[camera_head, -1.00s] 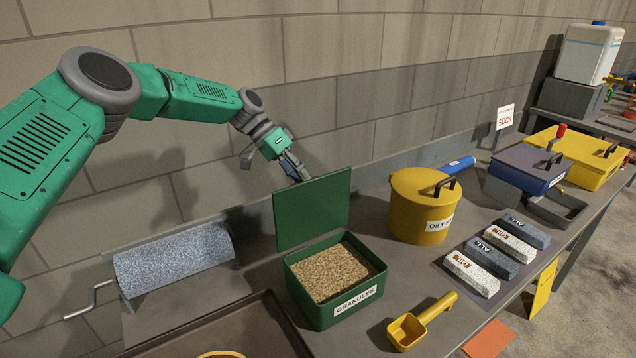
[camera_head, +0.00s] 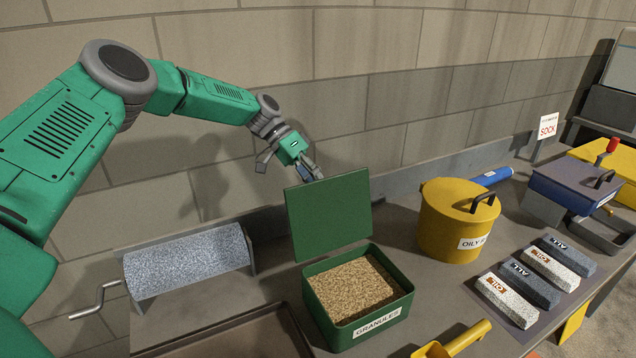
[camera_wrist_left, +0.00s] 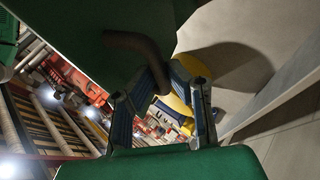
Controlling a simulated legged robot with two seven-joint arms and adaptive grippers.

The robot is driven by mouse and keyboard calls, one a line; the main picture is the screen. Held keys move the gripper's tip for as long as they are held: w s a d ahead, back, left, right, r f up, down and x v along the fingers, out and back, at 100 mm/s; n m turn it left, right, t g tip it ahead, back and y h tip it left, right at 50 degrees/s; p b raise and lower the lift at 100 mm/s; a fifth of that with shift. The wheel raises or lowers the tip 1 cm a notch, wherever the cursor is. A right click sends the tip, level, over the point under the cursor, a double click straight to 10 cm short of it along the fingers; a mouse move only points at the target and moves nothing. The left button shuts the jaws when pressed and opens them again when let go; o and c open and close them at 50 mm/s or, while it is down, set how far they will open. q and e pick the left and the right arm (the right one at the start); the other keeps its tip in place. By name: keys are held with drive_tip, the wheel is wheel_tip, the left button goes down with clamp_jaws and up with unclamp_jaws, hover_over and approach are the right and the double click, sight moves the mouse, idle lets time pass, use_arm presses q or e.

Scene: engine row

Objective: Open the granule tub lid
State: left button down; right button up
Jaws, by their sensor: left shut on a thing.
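The granule tub (camera_head: 372,325) is an open green box labelled GRANULES, full of tan granules (camera_head: 350,288). Its green lid (camera_head: 330,215) stands upright at the tub's back edge, its flat face toward the head camera. My left gripper (camera_head: 310,173) is behind the lid's top edge, and the lid hides part of its fingers. In the left wrist view the lid (camera_wrist_left: 80,30) fills the top, with a dark curved handle (camera_wrist_left: 135,44) reaching between the fingertips (camera_wrist_left: 172,75). My left gripper is shut on this handle. My right gripper is not in view.
A yellow OILY bin (camera_head: 445,235) stands right of the tub. A yellow scoop (camera_head: 455,345) lies in front. A grey roll with a crank (camera_head: 190,265) is at the left by the wall. Several labelled bars (camera_head: 520,285) lie on a mat at the right.

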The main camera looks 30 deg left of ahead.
use_arm(q)
drive_tip(key=c, duration=1.6)
unclamp_jaws()
drive_tip(key=shift+s+f, duration=0.35)
drive_tip(key=shift+f, duration=0.25)
drive_tip(key=shift+w+r, duration=0.15)
drive_tip(key=shift+d+r, duration=0.1)
drive_tip(key=shift+r, duration=0.15)
drive_tip(key=v, duration=1.1)
drive_tip(key=shift+w+a, duration=0.25)
drive_tip(key=shift+a, duration=0.25)
